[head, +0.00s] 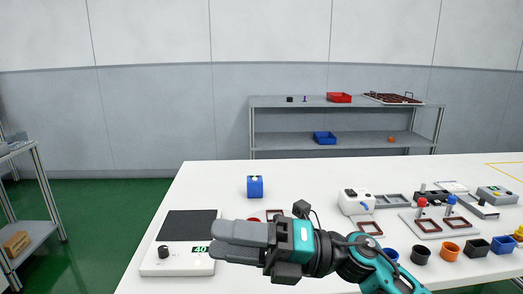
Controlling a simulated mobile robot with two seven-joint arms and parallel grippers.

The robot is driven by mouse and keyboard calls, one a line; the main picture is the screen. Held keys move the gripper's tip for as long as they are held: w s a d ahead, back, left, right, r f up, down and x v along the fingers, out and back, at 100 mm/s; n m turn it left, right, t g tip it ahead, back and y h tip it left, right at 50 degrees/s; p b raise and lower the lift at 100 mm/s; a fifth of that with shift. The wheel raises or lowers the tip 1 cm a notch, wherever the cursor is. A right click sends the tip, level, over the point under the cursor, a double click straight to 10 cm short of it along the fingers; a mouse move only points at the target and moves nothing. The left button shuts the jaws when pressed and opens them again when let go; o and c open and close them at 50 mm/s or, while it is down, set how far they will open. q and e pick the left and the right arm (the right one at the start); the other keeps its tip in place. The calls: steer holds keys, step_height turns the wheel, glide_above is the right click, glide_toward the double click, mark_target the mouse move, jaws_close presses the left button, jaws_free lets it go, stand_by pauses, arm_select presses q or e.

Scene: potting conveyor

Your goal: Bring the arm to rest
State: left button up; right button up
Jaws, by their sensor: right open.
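My right gripper (217,240) shows at the front of the white table (200,182), its grey fingers pointing left. It is open, and I see nothing held in it. Its teal and black arm (340,256) comes in from the lower right, above the table's front part. The fingers overlap the right side of a white scale (150,264) in the picture. I cannot tell the height of the gripper above it. My left gripper is not in view.
A blue container (255,187) stands behind. Several pots (449,251) and a white device (356,201) lie to the right. Shelves (350,138) stand at the back. The table's back middle is clear.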

steer(key=w+d+f+m+t+h+p, duration=0.15)
steer(key=d+f+m+t+h, duration=0.35)
steer(key=m+t, duration=0.6)
steer(key=w+d+f+m+t+h+p, duration=0.1)
steer(key=w+d+f+m+t+h, duration=0.45)
steer(key=m, duration=0.95)
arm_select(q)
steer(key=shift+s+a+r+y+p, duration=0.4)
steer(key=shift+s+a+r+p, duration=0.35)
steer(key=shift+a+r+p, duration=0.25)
arm_select(e)
steer(key=s+d+f+m+g+h, duration=0.2)
steer(key=s+d+f+m+h, duration=0.2)
steer(key=s+f, duration=0.4)
steer(key=s+d+f+m+g+h, duration=0.3)
steer(key=s+d+f+m, duration=0.4)
steer(key=f, duration=0.6)
steer(key=s+m+h, duration=0.1)
steer(key=s, duration=0.1)
steer(key=shift+s+d, duration=0.2)
steer(key=shift+s, duration=0.1)
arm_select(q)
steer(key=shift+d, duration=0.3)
